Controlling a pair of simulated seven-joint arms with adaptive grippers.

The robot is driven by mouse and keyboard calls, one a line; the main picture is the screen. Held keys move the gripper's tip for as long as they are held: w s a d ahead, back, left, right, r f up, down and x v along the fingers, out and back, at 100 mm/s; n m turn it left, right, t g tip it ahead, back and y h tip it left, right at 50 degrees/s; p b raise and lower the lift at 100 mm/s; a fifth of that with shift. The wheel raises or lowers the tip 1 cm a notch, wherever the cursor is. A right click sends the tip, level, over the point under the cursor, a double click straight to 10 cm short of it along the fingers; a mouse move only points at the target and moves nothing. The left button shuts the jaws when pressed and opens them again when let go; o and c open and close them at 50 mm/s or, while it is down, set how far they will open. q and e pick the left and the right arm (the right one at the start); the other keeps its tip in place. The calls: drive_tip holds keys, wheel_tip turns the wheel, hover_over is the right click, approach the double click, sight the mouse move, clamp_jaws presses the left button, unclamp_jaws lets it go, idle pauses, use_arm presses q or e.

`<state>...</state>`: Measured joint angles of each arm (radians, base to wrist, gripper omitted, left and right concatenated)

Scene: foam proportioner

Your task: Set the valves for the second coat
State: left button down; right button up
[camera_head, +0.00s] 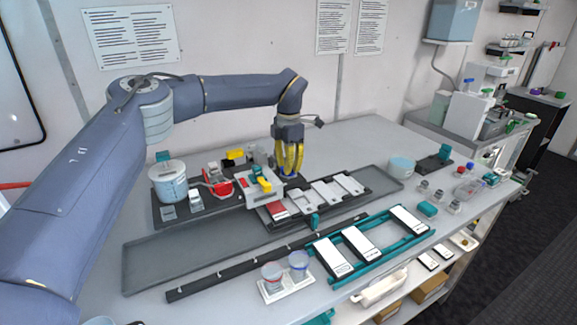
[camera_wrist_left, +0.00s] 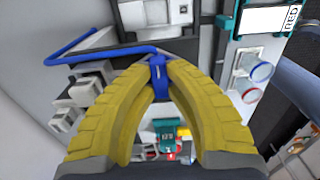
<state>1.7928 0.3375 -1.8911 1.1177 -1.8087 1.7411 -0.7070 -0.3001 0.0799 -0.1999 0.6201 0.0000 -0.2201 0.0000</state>
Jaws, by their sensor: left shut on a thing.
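My left gripper (camera_head: 289,172) has yellow ribbed fingers and points down at the right side of the assembly. In the left wrist view the fingertips (camera_wrist_left: 158,68) are shut on a blue handle (camera_wrist_left: 157,62). A blue bar (camera_wrist_left: 100,52) runs left from near the fingertips. A teal part with digits (camera_wrist_left: 167,132) shows between the fingers. Valve positions cannot be read. My right gripper is not in view.
A white tub (camera_head: 168,182) stands left of the assembly. Grey trays (camera_head: 160,262) and white panels (camera_head: 345,183) lie in front and right. A teal rack (camera_head: 375,247) holds white cards. Two cups (camera_head: 298,263) stand in a white holder near the front edge.

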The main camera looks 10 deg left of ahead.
use_arm(q)
drive_tip(key=c, duration=1.4)
unclamp_jaws()
wheel_tip(320, 180, up, 12)
drive_tip(key=shift+f, duration=0.1)
